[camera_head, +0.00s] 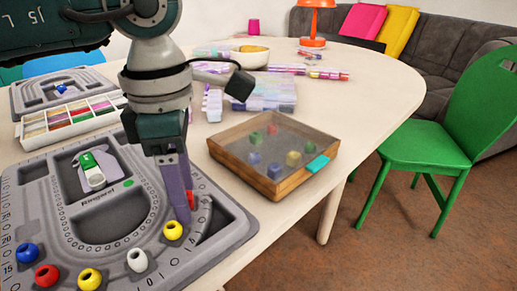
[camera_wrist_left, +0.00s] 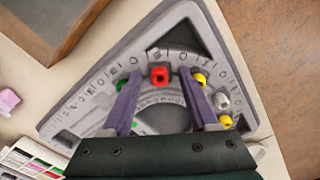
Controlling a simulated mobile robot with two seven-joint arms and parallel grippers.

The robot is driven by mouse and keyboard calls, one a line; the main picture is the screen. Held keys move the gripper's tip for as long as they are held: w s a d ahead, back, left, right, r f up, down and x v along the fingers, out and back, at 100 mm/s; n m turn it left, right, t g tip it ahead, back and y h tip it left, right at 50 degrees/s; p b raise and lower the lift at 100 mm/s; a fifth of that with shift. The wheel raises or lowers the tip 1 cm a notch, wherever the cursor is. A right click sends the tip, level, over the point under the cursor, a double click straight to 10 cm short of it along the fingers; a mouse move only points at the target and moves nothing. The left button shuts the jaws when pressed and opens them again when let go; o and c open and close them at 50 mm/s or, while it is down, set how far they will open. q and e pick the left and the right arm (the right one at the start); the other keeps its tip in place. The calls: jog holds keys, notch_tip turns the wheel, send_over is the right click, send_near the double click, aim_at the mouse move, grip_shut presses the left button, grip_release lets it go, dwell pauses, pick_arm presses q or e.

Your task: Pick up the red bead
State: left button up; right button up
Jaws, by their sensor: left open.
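A red bead (camera_head: 190,198) sits in the curved groove of the grey bead board (camera_head: 232,237), partly hidden behind my left gripper (camera_head: 182,214). In the left wrist view the red bead (camera_wrist_left: 159,75) lies between the two spread purple fingers of the left gripper (camera_wrist_left: 160,78), with a gap on each side. The gripper is open and empty, low over the board. A second red bead (camera_head: 47,275) lies at the board's lower left. My right gripper does not show.
Yellow beads (camera_head: 172,230), a white bead (camera_head: 137,260) and a blue bead (camera_head: 27,252) share the groove; a green bead (camera_wrist_left: 122,84) is by one finger. A wooden box (camera_head: 275,187) with beads stands right of the board. A compartment tray (camera_head: 70,120) stands behind.

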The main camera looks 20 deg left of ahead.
pick_arm(q)
grip_shut()
dwell(0.4)
jog(key=shift+r, duration=0.15)
jog(key=s+d+r+m+p, duration=0.1)
jog(key=r+m+p, duration=0.7)
jog(key=r+p, duration=1.4)
jog(key=s+d+r+m+p, duration=0.2)
jog(key=r+m+p, duration=0.6)
jog(key=r+p, duration=1.4)
jog(key=s+d+r+m+p, duration=0.1)
jog(key=s+r+m+p, duration=0.3)
jog(key=r+p, duration=1.8)
notch_tip(320, 180, up, 16)
jog(key=m, duration=0.4)
jog(key=shift+s+d+m+p, duration=0.3)
jog(key=shift+s+m+p, duration=0.1)
